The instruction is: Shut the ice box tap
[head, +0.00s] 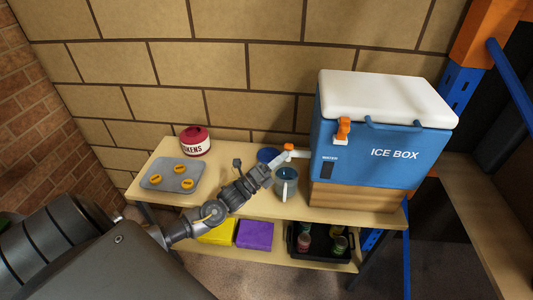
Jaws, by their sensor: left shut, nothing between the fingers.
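The blue ice box (365,155) with a white lid stands on a wooden block at the right of the table. Its tap (294,151), white with an orange lever, sticks out from the left side of the box. Whether the tap is open or shut is too small to tell. My left gripper (270,165) is shut and empty, with its tips close to the tap, just to its lower left. I cannot tell whether they touch. A teal mug (286,188) with a pale handle stands below the tap. My right gripper is not in view.
A blue bowl (267,155) sits behind my left gripper. A red and white tin (195,141) and a grey tray (160,182) with several yellow rounds are at the left. The lower shelf holds yellow and purple cloths (254,235) and a black crate (292,247) with jars.

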